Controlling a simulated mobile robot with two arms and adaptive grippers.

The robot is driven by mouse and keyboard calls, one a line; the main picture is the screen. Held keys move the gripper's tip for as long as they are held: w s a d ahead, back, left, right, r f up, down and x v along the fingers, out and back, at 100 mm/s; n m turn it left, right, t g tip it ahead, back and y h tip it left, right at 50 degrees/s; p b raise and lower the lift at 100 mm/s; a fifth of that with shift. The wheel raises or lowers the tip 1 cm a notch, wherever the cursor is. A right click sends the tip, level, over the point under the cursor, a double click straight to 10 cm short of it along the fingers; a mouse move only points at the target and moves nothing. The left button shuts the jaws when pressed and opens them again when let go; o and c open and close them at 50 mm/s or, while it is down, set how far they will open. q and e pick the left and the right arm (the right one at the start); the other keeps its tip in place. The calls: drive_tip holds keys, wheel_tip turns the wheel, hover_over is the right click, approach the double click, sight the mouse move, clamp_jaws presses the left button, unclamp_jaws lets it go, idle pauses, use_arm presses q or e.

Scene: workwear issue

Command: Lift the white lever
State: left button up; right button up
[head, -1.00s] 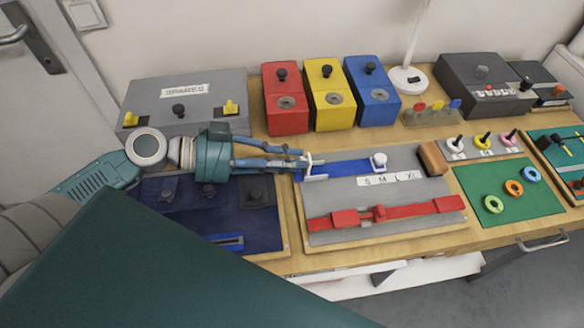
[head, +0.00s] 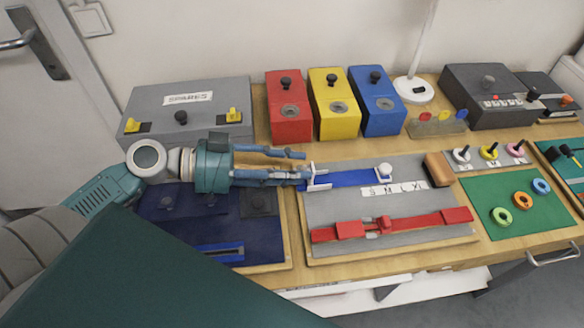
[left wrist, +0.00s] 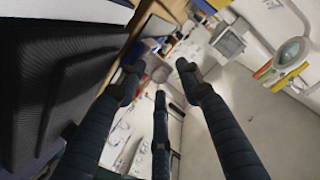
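A white forked piece (head: 318,178) sits at the left end of a blue strip (head: 350,178) on a grey board (head: 440,200) in the head view. A white round knob (head: 385,170) stands at the strip's right end. I cannot tell which of the two is the white lever. My left gripper (head: 305,167) reaches in from the left, with its fingers apart and nothing visible between them. Its fingertips are just left of the white forked piece; contact cannot be told. The left wrist view shows the spread, empty fingers (left wrist: 160,85). My right gripper is not in view.
A dark blue board (head: 165,225) lies below the left gripper. A grey SPARES box (head: 190,115) stands behind it. Red (head: 288,120), yellow (head: 333,115) and blue (head: 376,112) boxes stand at the back. A red strip (head: 430,219) crosses the grey board's front.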

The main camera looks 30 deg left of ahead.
use_arm(q)
drive_tip(key=shift+a, duration=0.1)
drive_tip(key=shift+v, duration=3.95)
